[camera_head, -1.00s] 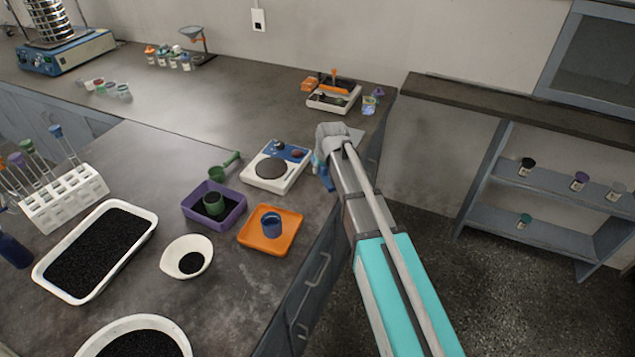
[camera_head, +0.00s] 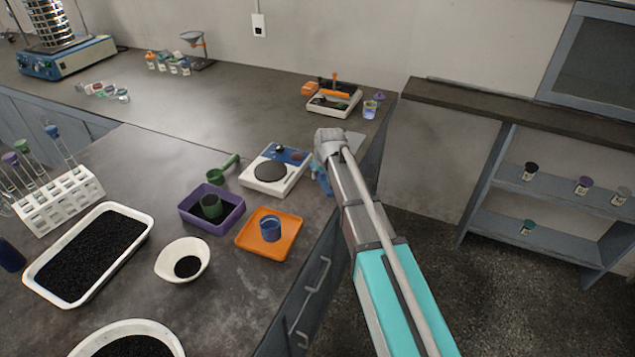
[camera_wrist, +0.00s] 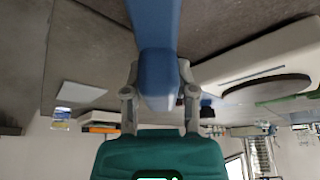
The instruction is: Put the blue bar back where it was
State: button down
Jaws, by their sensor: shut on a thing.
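The blue bar (camera_wrist: 155,45) is held between the two fingers of my gripper (camera_wrist: 158,95) in the wrist view, and it runs out past the top edge of that picture. In the head view my gripper (camera_head: 322,168) is at the counter's right edge, just right of the white balance. Only a small part of the blue bar (camera_head: 321,182) shows there; my own wrist and arm hide the rest.
The balance (camera_head: 270,172), an orange tray (camera_head: 270,246) with a blue cup, and a purple tray (camera_head: 237,215) with a green cup stand left of my gripper. A white tray (camera_head: 322,110) with orange items lies farther back. Bare counter (camera_head: 235,110) lies between.

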jog(key=shift+f+b, duration=1)
jog(key=shift+f, duration=0.3)
jog(key=shift+f, duration=0.1)
jog(key=shift+c, duration=2)
grip_release()
jog(key=p+v, duration=1.1)
jog(key=v, duration=0.1)
jog(key=shift+s+d, duration=0.1)
